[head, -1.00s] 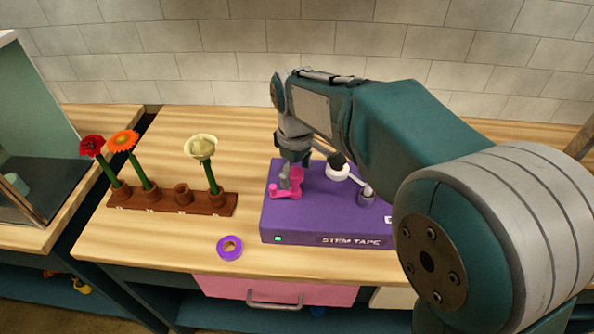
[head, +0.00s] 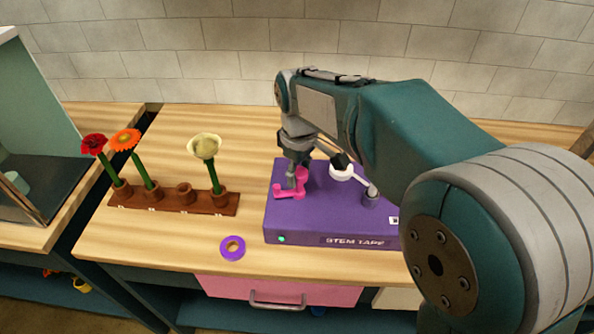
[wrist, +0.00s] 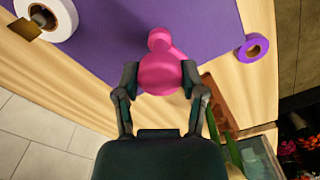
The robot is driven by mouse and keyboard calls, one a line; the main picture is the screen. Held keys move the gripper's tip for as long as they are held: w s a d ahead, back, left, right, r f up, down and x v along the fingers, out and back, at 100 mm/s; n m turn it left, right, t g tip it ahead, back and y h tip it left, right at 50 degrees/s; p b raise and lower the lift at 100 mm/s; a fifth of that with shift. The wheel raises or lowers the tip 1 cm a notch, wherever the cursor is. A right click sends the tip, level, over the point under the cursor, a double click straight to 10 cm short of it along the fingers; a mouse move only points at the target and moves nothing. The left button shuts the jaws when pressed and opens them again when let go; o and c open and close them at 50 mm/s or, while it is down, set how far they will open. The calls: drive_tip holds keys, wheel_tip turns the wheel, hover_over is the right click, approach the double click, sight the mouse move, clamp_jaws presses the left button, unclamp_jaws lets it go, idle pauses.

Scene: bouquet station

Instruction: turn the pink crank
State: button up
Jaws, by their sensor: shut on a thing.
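The pink crank (head: 287,190) stands on top of the purple stem tape box (head: 330,224), near its left side. In the wrist view the crank (wrist: 160,68) lies between my fingertips, with its narrower end pointing away from the palm. My gripper (head: 298,178) points down from above and is shut on the crank; in the wrist view its two fingers (wrist: 160,78) touch the crank's sides. The fingers hide part of the crank in the head view. A small green light (head: 282,239) shows on the box's front.
A white tape roll (head: 342,173) and a grey post (head: 371,198) stand on the box, right of the crank. A purple tape ring (head: 232,247) lies on the table. A brown rack (head: 172,203) with three flowers stands left. Table behind the rack is clear.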

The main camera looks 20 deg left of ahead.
drive_tip(key=shift+d+m, duration=0.1)
drive_tip(key=shift+m, duration=0.3)
drive_tip(key=m, duration=0.3)
drive_tip(key=shift+w+r+m, duration=0.1)
drive_tip(key=shift+m, duration=2.5)
drive_tip(key=o, duration=1.2)
drive_tip(key=shift+c, duration=0.2)
wheel_tip(320, 180, up, 12)
drive_tip(key=shift+a, duration=0.2)
